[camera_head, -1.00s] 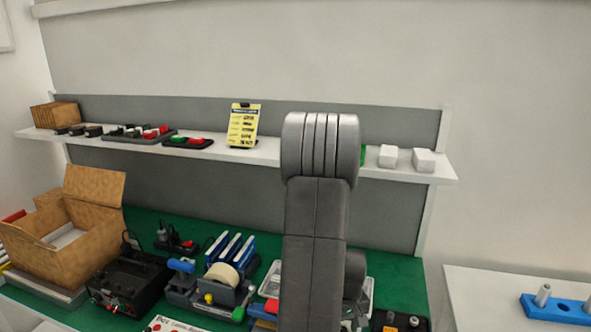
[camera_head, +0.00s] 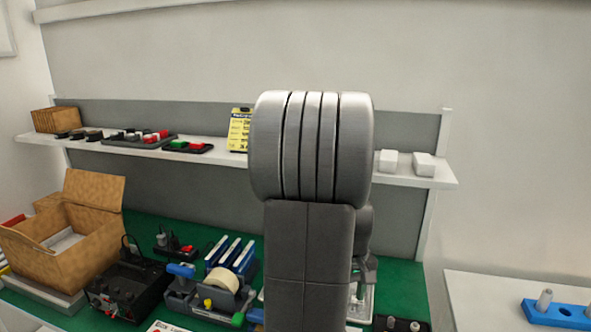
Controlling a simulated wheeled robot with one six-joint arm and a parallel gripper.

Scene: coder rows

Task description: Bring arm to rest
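My grey arm stands upright in the middle of the head camera view, folded, with its large ribbed joint high up in front of the shelf. It covers the middle of the bench and part of the shelf. The gripper itself cannot be made out; my arm hides whatever is behind it, so its fingers and anything in them are not visible.
A green-topped bench (camera_head: 400,285) holds an open cardboard box (camera_head: 68,245), a black power unit (camera_head: 128,285) and a tape dispenser (camera_head: 215,290). A white shelf (camera_head: 300,161) with small parts and a yellow card (camera_head: 239,135) runs behind. A blue block (camera_head: 560,314) sits on a right-hand table.

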